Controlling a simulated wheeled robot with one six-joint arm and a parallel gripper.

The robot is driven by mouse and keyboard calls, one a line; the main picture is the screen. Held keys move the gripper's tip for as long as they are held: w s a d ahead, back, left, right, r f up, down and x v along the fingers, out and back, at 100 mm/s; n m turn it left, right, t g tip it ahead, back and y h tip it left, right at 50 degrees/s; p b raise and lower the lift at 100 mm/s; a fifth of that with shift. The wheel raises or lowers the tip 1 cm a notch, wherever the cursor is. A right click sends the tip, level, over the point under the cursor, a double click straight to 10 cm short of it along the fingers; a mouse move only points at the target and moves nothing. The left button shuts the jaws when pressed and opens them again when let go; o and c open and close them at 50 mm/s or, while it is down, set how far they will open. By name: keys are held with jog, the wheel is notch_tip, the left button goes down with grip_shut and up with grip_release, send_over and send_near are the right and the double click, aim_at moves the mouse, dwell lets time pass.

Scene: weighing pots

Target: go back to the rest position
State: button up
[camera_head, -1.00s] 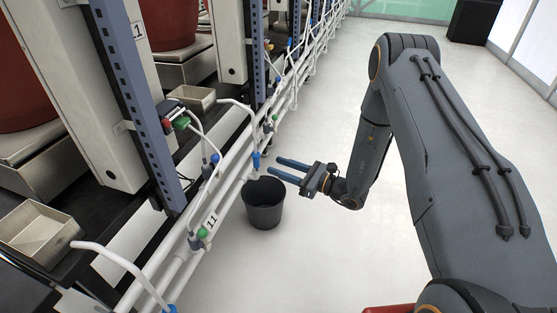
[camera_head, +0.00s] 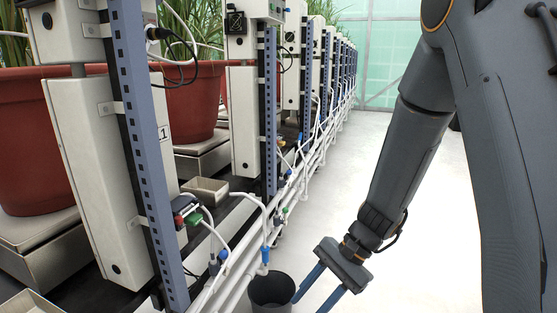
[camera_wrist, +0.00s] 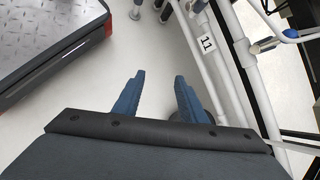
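My gripper (camera_head: 307,304) is low in the head view, with its two blue fingers pointing down and left. The fingers are apart with nothing between them, so it is open and empty. The wrist view also shows my gripper (camera_wrist: 160,76) with both fingers spread over the pale floor. A dark bucket (camera_head: 270,291) stands just left of the fingers in the head view, cut by the bottom edge. Whether a finger touches the bucket cannot be told.
White pipes (camera_head: 238,280) and a blue upright post (camera_head: 148,160) line the left side. Red plant pots (camera_head: 35,140) stand on scales behind them. The pale floor (camera_head: 425,240) to the right is clear.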

jog(key=s+d+r+n+t+h, duration=0.2)
jog(key=d+r+n+t+h, duration=0.3)
jog(key=d+r+n+h, duration=0.6)
jog(key=s+a+r+n+g+y+p, duration=0.1)
jog(key=s+a+r+n+y, duration=0.15)
jog(key=s+a, duration=0.65)
jog(key=s+a+r+n+g+y, duration=0.2)
jog(key=s+a+r+y, duration=0.15)
jog(key=s+a, duration=0.5)
jog(key=d+r+m+p, duration=0.2)
jog(key=d+r+p, duration=0.4)
jog(key=r+p, duration=0.3)
jog(key=d+r+m+h+p, duration=0.1)
jog(key=d+r+p, duration=0.5)
jog(key=p, duration=0.9)
jog(key=w+d+r+m+h+p, duration=0.1)
jog(key=d+r+m+p, duration=0.2)
jog(key=r+p, duration=0.9)
jog(key=shift+d+r, duration=0.6)
jog(key=shift+d, duration=1.25)
